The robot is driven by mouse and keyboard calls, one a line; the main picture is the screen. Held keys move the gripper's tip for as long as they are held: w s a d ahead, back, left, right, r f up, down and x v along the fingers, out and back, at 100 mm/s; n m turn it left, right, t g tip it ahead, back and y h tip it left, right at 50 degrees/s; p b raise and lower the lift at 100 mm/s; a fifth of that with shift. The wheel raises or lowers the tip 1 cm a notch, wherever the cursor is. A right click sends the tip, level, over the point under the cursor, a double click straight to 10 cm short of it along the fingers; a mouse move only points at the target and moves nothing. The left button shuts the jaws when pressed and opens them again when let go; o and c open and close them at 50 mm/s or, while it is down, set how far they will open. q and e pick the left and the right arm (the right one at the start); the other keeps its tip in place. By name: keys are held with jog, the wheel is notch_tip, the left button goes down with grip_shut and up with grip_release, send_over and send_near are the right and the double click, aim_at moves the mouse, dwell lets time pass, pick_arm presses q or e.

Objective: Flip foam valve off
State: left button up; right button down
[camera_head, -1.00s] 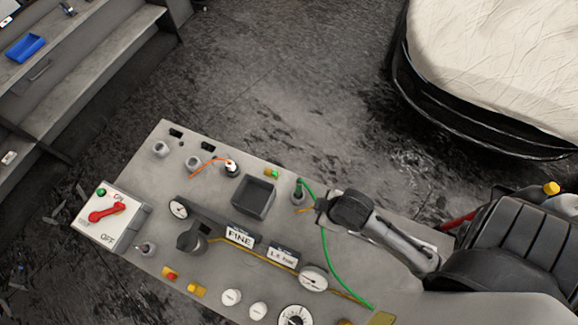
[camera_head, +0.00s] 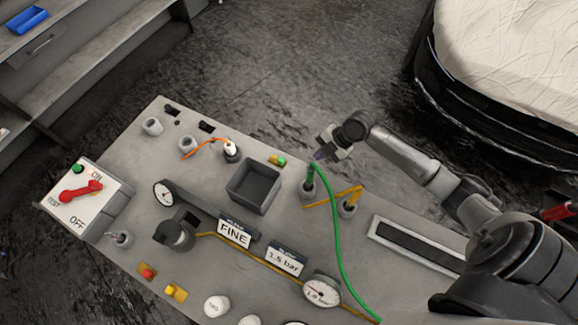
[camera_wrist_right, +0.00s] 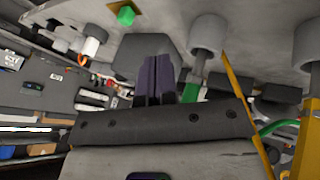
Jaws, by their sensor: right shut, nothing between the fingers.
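No label reading "foam" shows on the grey panel (camera_head: 215,175), so I cannot tell for sure which part is the foam valve. A yellow lever (camera_head: 335,198) joins a grey round fitting (camera_head: 348,208) right of the green hose (camera_head: 338,248). In the right wrist view, a long yellow bar (camera_wrist_right: 248,105) slants beside my fingers. My right gripper (camera_head: 319,154) is above the panel's back edge, near the hose's grey fitting (camera_head: 309,188). Its dark purple fingers (camera_wrist_right: 158,80) are together and empty. Contact with the fitting is unclear. My left gripper is out of view.
A grey open box (camera_head: 253,187) sits mid-panel. A cream-covered round object (camera_head: 510,60) stands behind right.

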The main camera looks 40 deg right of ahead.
aim_at(281, 161)
jog(key=shift+w+d+f+n+y+b, duration=0.4)
jog(key=shift+d+f+n+b, duration=0.05)
jog(key=shift+n+b, duration=0.05)
jog(key=x, duration=0.9)
jog(key=shift+a+f+p, duration=0.2)
jog(key=shift+f+p, duration=0.05)
jog(key=shift+p, duration=0.1)
jog(key=w, duration=0.1)
jog(key=w+a, duration=0.1)
jog(key=shift+w+f, duration=0.15)
jog(key=shift+w, duration=0.2)
jog(key=shift+w+a+p, duration=0.3)
jog(key=shift+w, duration=0.25)
